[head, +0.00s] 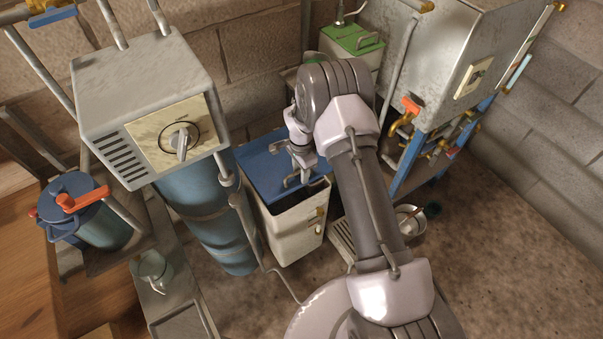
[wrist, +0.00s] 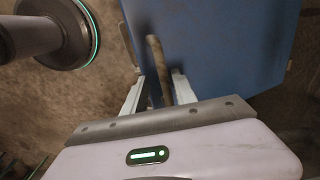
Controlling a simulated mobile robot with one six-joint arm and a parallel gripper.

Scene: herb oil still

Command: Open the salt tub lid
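The salt tub (head: 297,236) is a cream-white box in the middle of the head view, beside the blue drum. Its blue lid (head: 262,168) is tilted up a little at the front, and a dark gap shows under its front edge. The lid fills the upper right of the wrist view (wrist: 225,45). A bar handle (wrist: 157,62) stands on the lid. My gripper (wrist: 158,84) has its two pale fingers on either side of the handle and seems shut on it; the exact contact is dark. In the head view my arm partly hides the lid.
A blue drum (head: 215,225) under a grey box (head: 145,95) stands close left of the tub. A green-lidded container (head: 352,40) is behind. A metal tank on a blue frame (head: 410,160) and a small pot (head: 410,222) are to the right. Open floor lies in front.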

